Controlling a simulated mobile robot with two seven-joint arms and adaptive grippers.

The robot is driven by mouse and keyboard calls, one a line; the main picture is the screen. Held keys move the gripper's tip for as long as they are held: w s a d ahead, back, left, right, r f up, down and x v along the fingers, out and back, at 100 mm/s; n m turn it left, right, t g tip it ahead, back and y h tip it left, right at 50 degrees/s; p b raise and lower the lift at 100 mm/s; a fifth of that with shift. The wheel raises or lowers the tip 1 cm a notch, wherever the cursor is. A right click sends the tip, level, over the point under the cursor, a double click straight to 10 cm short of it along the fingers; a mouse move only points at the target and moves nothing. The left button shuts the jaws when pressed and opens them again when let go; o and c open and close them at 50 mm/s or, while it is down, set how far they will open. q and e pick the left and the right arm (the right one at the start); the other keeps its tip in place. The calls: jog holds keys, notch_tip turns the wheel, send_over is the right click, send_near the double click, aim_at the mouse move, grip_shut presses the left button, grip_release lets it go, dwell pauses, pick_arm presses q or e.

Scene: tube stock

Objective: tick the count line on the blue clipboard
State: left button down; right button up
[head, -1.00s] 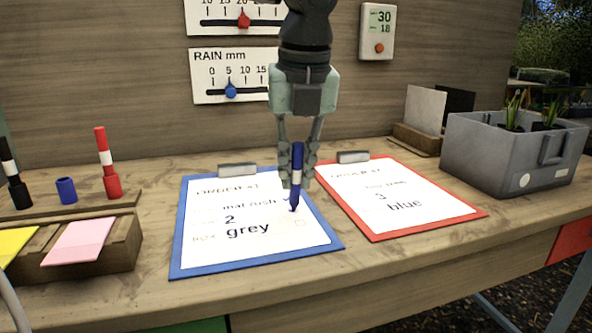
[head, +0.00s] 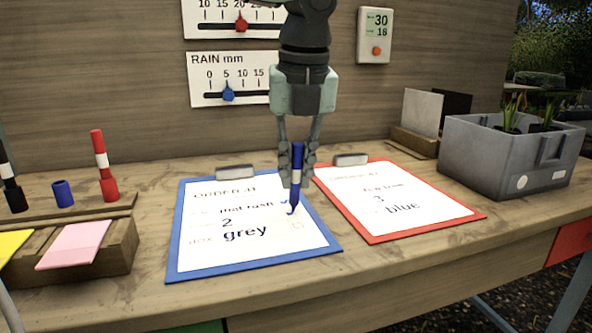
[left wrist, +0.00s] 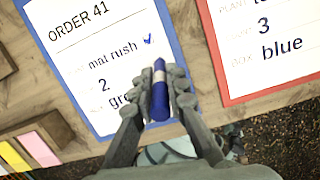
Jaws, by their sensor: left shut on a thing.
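The blue clipboard (head: 180,230) lies on the bench with a white sheet headed ORDER 41, with lines "mat rush", "2" and "grey". A blue tick stands beside "mat rush" (left wrist: 148,40). My left gripper (head: 297,177) is shut on a blue marker (head: 298,160) with a white band, held upright over the sheet's right side. The marker (left wrist: 160,95) also shows in the left wrist view. Its tip is at the paper, level with the "2" count line, beside a small blue stroke (head: 290,211). The tip hides part of that line's box. My right gripper is out of view.
A red clipboard (head: 375,238) lies close on the right. A wooden rack (head: 110,245) at left holds black and red markers, a blue cap (head: 62,194) and sticky notes. A grey planter crate (head: 465,150) stands at the back right.

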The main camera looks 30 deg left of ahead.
aim_at(296, 151)
pick_arm(q)
jog(key=shift+r, duration=0.15)
dwell(0.4)
jog(key=shift+a+p+v, duration=0.2)
jog(key=shift+p+v, duration=0.35)
jog(key=shift+v, duration=0.75)
jog(key=shift+w, duration=0.2)
